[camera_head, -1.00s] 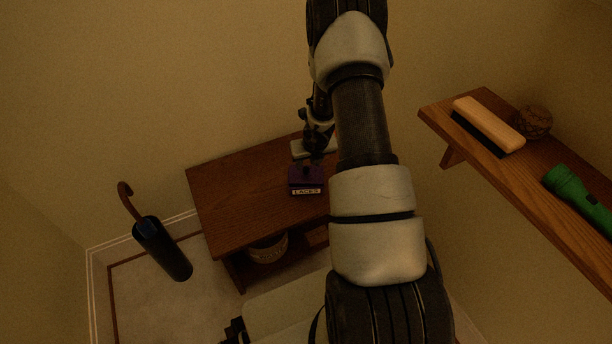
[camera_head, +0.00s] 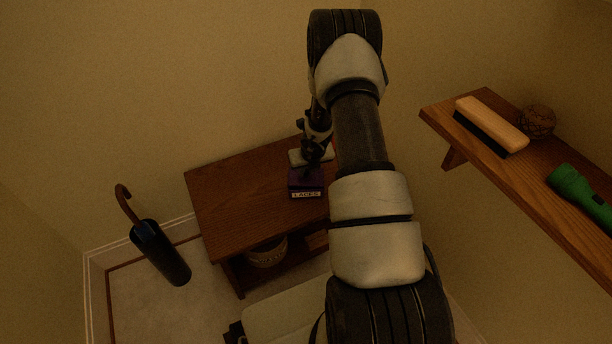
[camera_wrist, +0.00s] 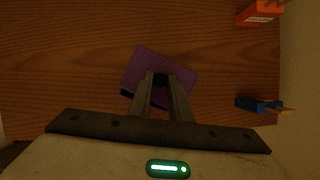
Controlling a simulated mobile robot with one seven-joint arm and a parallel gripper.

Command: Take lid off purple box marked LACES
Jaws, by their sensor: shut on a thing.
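The purple box (camera_head: 306,186) stands on the wooden table, its pale LACES label (camera_head: 306,195) facing the head camera. My gripper (camera_wrist: 160,79) is over the box and shut on a small dark knob at the middle of the purple lid (camera_wrist: 165,59). In the head view my gripper (camera_head: 311,170) comes down onto the box top, dark and partly blurred into it. A darker edge shows below the lid at its lower left in the wrist view. I cannot tell whether there is a gap between lid and box.
In the wrist view an orange-red box (camera_wrist: 258,14) and a blue item (camera_wrist: 260,105) lie to the right. Bare table top (camera_head: 235,195) is left of the box. A wall shelf (camera_head: 470,150) holds a brush (camera_head: 492,124) and a green torch (camera_head: 580,195). An umbrella holder (camera_head: 160,252) stands left.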

